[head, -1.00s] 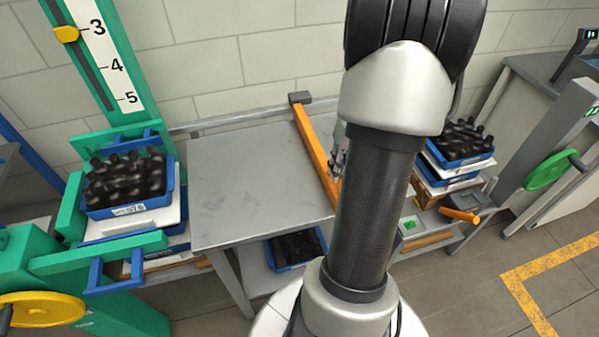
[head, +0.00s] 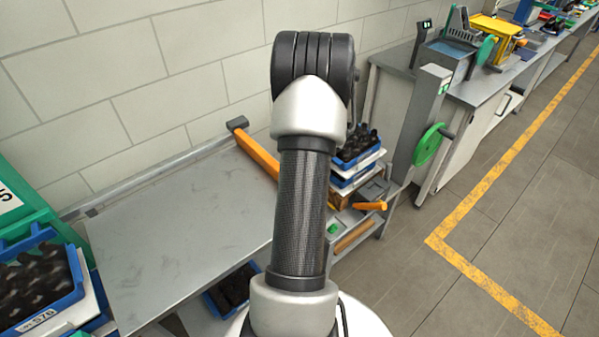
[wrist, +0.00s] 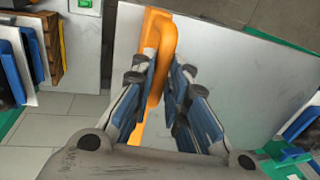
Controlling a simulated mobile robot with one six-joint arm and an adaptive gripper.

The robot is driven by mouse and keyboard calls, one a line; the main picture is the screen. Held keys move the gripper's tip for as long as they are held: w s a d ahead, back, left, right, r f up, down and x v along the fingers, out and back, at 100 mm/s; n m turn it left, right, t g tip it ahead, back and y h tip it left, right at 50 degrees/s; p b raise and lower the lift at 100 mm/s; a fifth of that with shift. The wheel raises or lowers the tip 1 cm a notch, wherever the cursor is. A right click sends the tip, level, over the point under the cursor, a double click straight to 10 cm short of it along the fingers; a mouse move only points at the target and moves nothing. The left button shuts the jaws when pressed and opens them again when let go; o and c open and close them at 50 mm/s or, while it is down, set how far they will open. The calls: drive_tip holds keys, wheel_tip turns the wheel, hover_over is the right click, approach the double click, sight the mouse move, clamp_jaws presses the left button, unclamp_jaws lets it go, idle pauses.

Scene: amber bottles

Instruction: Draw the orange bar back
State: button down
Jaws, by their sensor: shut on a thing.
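The orange bar (head: 256,153) lies across the grey table (head: 185,225), its far end at a grey block on the rail along the back wall. My own arm hides its nearer part in the head view. In the wrist view the orange bar (wrist: 152,35) carries a curved orange handle (wrist: 163,50). My gripper (wrist: 160,85) has its fingers on both sides of this handle and is shut on it. In the head view my gripper is hidden behind my arm.
The table left of the bar is bare. Blue crates of dark bottles (head: 355,147) are stacked at the right, near an orange lever (head: 370,206). Another blue crate (head: 40,285) stands at the left. A green handwheel (head: 428,146) stands farther right.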

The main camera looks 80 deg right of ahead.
drive_tip(key=shift+s+d+r, duration=0.1)
drive_tip(key=shift+d, duration=0.15)
drive_tip(key=c, duration=1.6)
unclamp_jaws()
drive_tip(key=shift+o, duration=0.2)
wheel_tip(320, 180, up, 12)
drive_tip(key=s+d, duration=0.1)
drive_tip(key=shift+s+d, duration=0.2)
drive_tip(key=shift+d, duration=0.2)
